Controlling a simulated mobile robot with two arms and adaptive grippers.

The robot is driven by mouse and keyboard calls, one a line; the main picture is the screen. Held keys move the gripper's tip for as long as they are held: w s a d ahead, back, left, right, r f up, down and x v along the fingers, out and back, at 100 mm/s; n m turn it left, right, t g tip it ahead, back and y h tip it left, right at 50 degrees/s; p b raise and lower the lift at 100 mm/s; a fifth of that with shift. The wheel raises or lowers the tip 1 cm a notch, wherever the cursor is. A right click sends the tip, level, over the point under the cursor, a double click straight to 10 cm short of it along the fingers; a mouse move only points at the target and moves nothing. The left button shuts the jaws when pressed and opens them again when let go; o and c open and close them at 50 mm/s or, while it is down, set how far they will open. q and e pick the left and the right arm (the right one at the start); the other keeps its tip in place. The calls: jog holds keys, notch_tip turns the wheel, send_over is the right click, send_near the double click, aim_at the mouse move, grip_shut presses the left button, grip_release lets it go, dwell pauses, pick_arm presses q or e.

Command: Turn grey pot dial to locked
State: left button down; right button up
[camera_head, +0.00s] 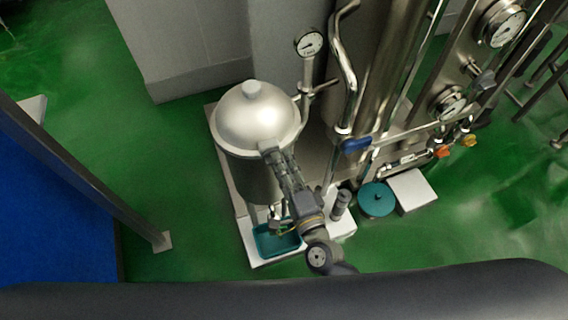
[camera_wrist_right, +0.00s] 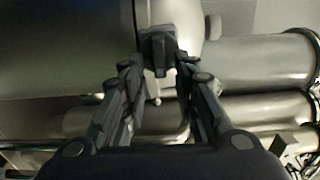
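The steel pot (camera_head: 246,122) with a domed lid stands at the middle of the head view. Its grey dial (camera_head: 268,146) seems to be the small block at the lid's front edge; in the right wrist view it is the dark grey block (camera_wrist_right: 158,45). My right gripper (camera_head: 279,162) reaches up to it from below. In the wrist view the two fingers of my right gripper (camera_wrist_right: 157,72) are spread, one on each side of the block's lower end, with gaps. I cannot read the dial's setting. My left gripper is not in view.
A teal tray (camera_head: 265,245) sits below the pot on a white base (camera_head: 246,236). Steel pipes, a blue-handled valve (camera_head: 356,145) and a gauge (camera_head: 309,43) stand close on the right. A teal round lid (camera_head: 377,199) is on the floor. Green floor lies open at left.

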jog(key=v, duration=1.2)
dwell(0.5)
jog(key=s+d+f+n+g+h, duration=0.1)
jog(key=d+f+n+g, duration=0.15)
jog(key=f, duration=0.65)
jog(key=s+d+f+n+g, duration=0.2)
jog(key=f+n, duration=0.2)
jog(key=f, duration=0.6)
jog(key=s+d+f+n+g+h, duration=0.1)
jog(key=d+f+n+g, duration=0.2)
jog(key=f, duration=0.6)
jog(key=s+d+f+n+g+h, duration=0.1)
jog(key=s+d+f+n+g, duration=0.3)
jog(key=s+f, duration=0.5)
jog(key=s+d+f+n+g+h, duration=0.2)
jog(key=s+d+f, duration=0.4)
jog(key=s, duration=0.8)
notch_tip(320, 180, down, 3)
jog(key=n+g, duration=0.1)
jog(key=g, duration=0.1)
jog(key=shift+n+g+h, duration=0.3)
jog(key=shift+n+g, duration=0.05)
